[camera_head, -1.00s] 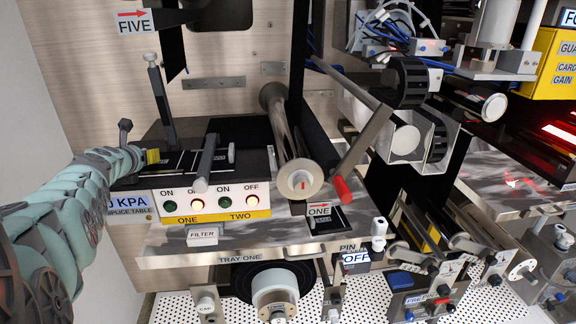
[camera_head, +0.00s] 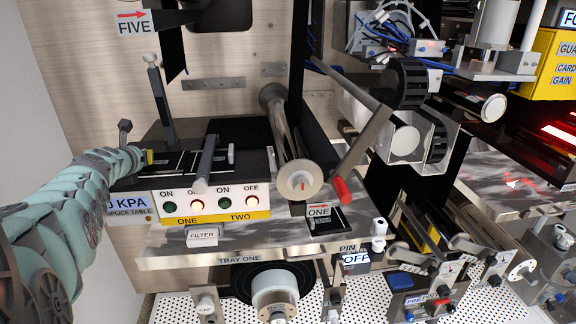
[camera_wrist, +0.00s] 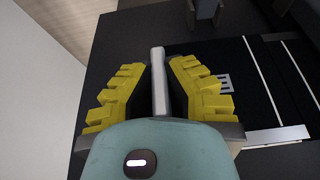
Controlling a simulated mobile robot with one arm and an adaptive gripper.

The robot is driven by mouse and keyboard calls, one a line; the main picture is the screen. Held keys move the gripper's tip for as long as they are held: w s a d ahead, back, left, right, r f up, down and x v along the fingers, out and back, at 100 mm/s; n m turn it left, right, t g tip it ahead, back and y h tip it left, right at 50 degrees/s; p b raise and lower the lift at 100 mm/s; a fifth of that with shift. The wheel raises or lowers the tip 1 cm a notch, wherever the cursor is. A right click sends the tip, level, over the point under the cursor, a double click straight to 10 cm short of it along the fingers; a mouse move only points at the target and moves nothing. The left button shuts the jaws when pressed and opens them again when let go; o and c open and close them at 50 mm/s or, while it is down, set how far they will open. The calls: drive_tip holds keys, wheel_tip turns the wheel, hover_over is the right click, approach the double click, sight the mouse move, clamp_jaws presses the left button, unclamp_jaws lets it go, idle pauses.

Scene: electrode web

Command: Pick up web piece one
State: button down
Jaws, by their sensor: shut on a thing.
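My gripper (camera_head: 150,157) is at the left end of the dark splice table (camera_head: 133,184). In the wrist view its yellow fingers (camera_wrist: 159,88) stand on both sides of a narrow light-grey bar (camera_wrist: 158,70) and are shut on it. Black web (camera_wrist: 205,62) with thin white lines lies flat on the table to the right of the fingers. A black piece marked ONE with a red arrow (camera_head: 319,210) lies on the metal tray at the right. Which black piece is web piece one is not certain. The fingertips' lower contact is hidden.
A grey clamp bar (camera_head: 206,163) crosses the splice table right of my gripper. An upright post (camera_head: 160,100) stands behind it. A switch panel (camera_head: 211,204) is at the table's front. A roller (camera_head: 300,180) stands to the right. A pale wall (camera_head: 40,90) is close on the left.

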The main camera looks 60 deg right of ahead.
wheel_tip(320, 180, up, 4)
drive_tip(key=p, duration=0.4)
drive_tip(key=shift+r, duration=0.25)
drive_tip(key=shift+s+a+f+p, duration=0.2)
drive_tip(key=shift+a+p, duration=0.1)
drive_tip(key=shift+p, duration=0.2)
drive_tip(key=s+a+p, duration=0.2)
drive_tip(key=a, duration=0.1)
drive_tip(key=s+a+p, duration=0.1)
drive_tip(key=s+p, duration=0.1)
drive_tip(key=shift+a+f, duration=0.25)
drive_tip(key=shift+f, duration=0.05)
drive_tip(key=s+a+b, duration=0.3)
drive_tip(key=s+a, duration=0.4)
drive_tip(key=a, duration=0.1)
drive_tip(key=shift+s+a, duration=0.25)
drive_tip(key=shift+s, duration=0.05)
drive_tip(key=shift+r+p, duration=0.5)
drive_tip(key=shift+p, duration=0.15)
